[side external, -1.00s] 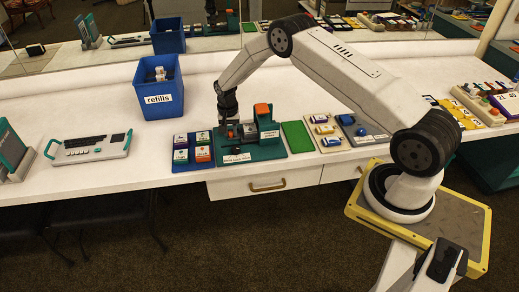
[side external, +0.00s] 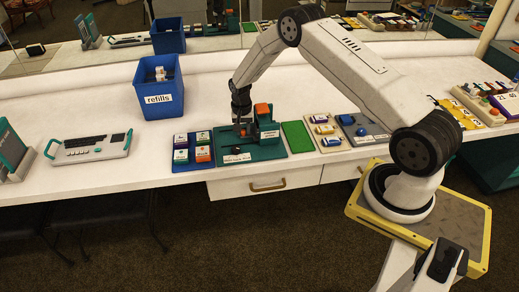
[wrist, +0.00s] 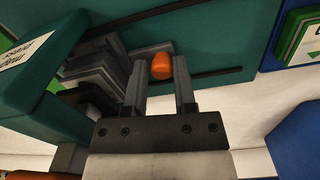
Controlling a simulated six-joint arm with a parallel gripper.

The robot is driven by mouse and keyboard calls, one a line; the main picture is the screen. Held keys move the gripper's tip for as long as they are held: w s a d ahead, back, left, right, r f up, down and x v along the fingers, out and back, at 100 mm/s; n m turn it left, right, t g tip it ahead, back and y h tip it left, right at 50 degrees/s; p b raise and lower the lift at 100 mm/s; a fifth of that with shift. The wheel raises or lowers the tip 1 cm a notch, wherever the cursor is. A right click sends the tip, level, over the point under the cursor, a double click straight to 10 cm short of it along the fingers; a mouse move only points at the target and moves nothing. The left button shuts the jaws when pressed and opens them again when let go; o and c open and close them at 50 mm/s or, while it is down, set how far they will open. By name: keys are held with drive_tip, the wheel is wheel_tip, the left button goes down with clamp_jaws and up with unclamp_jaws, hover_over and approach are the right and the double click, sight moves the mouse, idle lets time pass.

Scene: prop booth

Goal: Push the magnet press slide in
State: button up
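The magnet press has a teal base (side external: 266,153) on the white counter, with an upright teal block (side external: 270,127) topped in orange at its right. In the wrist view the block (wrist: 35,85) is at the left. The dark grey slide (wrist: 103,72) lies beside the block, with a small orange knob (wrist: 162,66) on it. My gripper (side external: 243,123) points down over the press, just left of the block. In the wrist view my gripper (wrist: 161,82) has its fingers apart, with the knob at the gap between the tips. Whether they touch it is unclear.
A blue tray (side external: 176,167) of labelled boxes adjoins the press at the left. A green mat (side external: 297,137) lies to its right. A blue refills bin (side external: 158,88) stands behind left. The counter (side external: 155,138) between the bin and a grey-teal device (side external: 88,148) is clear.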

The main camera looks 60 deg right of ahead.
drive_tip(key=o, duration=0.3)
drive_tip(key=shift+s+d, duration=0.1)
drive_tip(key=shift+d, duration=0.15)
drive_tip(key=shift+o, duration=0.3)
drive_tip(key=shift+a, duration=0.1)
drive_tip(key=shift+r, duration=0.1)
drive_tip(key=shift+r, duration=3.8)
drive_tip(key=shift+a+r, duration=0.1)
drive_tip(key=shift+a, duration=0.05)
